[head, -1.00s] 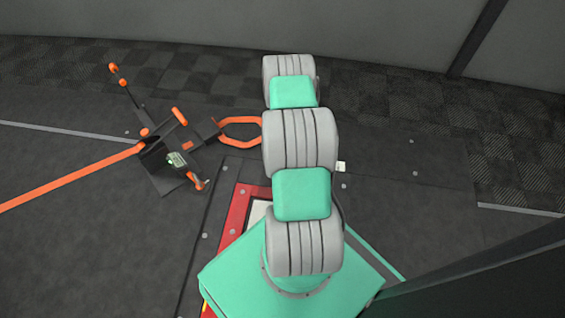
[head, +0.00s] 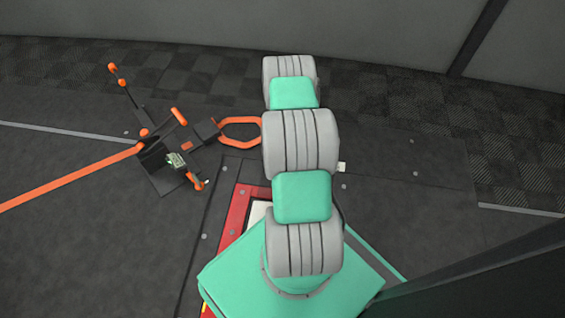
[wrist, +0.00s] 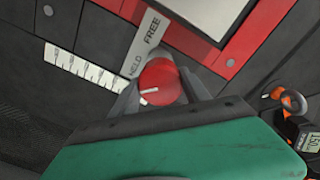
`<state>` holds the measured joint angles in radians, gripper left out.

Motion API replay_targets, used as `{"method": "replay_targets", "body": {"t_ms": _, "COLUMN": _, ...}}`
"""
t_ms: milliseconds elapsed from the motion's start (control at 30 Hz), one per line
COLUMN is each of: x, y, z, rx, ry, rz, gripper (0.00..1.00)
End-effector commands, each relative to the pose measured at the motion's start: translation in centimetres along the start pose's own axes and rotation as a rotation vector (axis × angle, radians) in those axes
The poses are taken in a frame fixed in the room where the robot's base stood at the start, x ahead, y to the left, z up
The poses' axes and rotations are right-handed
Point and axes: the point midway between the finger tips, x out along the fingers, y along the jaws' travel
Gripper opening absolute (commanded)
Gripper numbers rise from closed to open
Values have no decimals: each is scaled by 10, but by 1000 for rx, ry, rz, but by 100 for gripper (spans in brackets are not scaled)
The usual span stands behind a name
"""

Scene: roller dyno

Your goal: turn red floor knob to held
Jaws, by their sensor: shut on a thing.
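The red floor knob (wrist: 158,76) shows in the wrist view, round, with a white pointer line on its face toward the lower left. My gripper (wrist: 159,92) has a grey finger on each side of it and is shut on it. A grey plate (wrist: 147,48) beside the knob carries the words HELD and FREE; HELD is the nearer word, close to the knob's upper left. In the head view my arm covers the knob and my gripper.
A white scale strip (wrist: 85,70) lies left of the knob, and a red-framed panel (wrist: 202,44) lies beyond it. In the head view, a black device with orange handles (head: 172,160) and an orange strap (head: 75,178) stands left of my arm. A grey wall (head: 190,22) closes the back.

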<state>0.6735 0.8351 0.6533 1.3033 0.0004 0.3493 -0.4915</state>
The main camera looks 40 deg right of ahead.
Motion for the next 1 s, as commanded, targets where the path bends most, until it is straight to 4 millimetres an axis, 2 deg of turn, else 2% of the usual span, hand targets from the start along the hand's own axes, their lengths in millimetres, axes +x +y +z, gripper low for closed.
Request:
{"method": "replay_targets", "body": {"t_ms": 233, "x": 1, "y": -2, "z": 2, "rx": -61, "ry": -4, "rz": -3, "gripper": 13}}
{"method": "replay_targets", "body": {"t_ms": 667, "x": 1, "y": -2, "z": 2, "rx": -71, "ry": -4, "rz": -4, "gripper": 13}}
{"method": "replay_targets", "body": {"t_ms": 700, "x": 1, "y": -2, "z": 2, "rx": -71, "ry": -4, "rz": -4, "gripper": 55}}
{"method": "replay_targets", "body": {"t_ms": 933, "x": 0, "y": -1, "z": 1, "rx": -69, "ry": -2, "rz": -2, "gripper": 74}}
{"method": "replay_targets", "body": {"t_ms": 1000, "x": 0, "y": -1, "z": 1, "rx": -69, "ry": -2, "rz": -2, "gripper": 76}}
